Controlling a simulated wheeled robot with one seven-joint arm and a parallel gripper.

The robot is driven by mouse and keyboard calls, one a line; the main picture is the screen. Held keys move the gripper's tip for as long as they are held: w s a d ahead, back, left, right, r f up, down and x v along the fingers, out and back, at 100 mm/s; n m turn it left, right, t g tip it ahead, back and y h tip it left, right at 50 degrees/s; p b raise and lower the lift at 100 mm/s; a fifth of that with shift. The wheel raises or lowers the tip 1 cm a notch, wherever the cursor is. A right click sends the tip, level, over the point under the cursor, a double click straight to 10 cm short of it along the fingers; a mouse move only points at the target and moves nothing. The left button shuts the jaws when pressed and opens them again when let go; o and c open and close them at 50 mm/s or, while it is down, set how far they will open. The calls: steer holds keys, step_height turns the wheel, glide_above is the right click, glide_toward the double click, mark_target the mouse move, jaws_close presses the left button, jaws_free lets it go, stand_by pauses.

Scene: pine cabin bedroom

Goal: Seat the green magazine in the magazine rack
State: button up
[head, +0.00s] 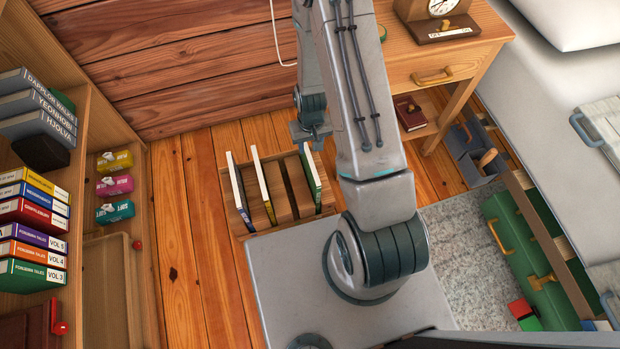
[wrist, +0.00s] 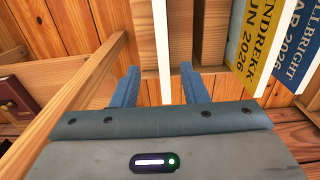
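The wooden magazine rack (head: 290,208) stands on the floor. The green magazine (head: 311,180) stands in its right end slot in the head view, its white page edge up. My gripper (head: 311,137) is just beyond that end of the rack. In the wrist view, my gripper (wrist: 158,82) is open, its two blue-grey fingers well apart. A white page edge (wrist: 161,45), likely the green magazine's, runs between the fingers without visibly touching either. Its cover and lower end are hidden there, so I cannot tell how deep it sits.
A yellow magazine (head: 263,183) and a blue one (head: 239,190) stand in other rack slots, with an empty slot beside the yellow one. A nightstand (head: 440,60) is at the right. A bookshelf (head: 85,130) is at the left, with clear floor (head: 190,200) before it.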

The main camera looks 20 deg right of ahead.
mark_target(310, 158)
step_height(310, 158, down, 3)
steer(key=shift+r+b, duration=0.15)
steer(key=shift+b, duration=0.15)
steer(key=f+b, duration=0.1)
steer(key=f, duration=0.2)
steer(key=f+b, duration=0.1)
steer(key=f, duration=0.1)
steer(key=shift+s+a+f+b, duration=0.1)
steer(key=shift+s+a+b, duration=0.1)
steer(key=shift+s+b, duration=0.1)
jaws_close()
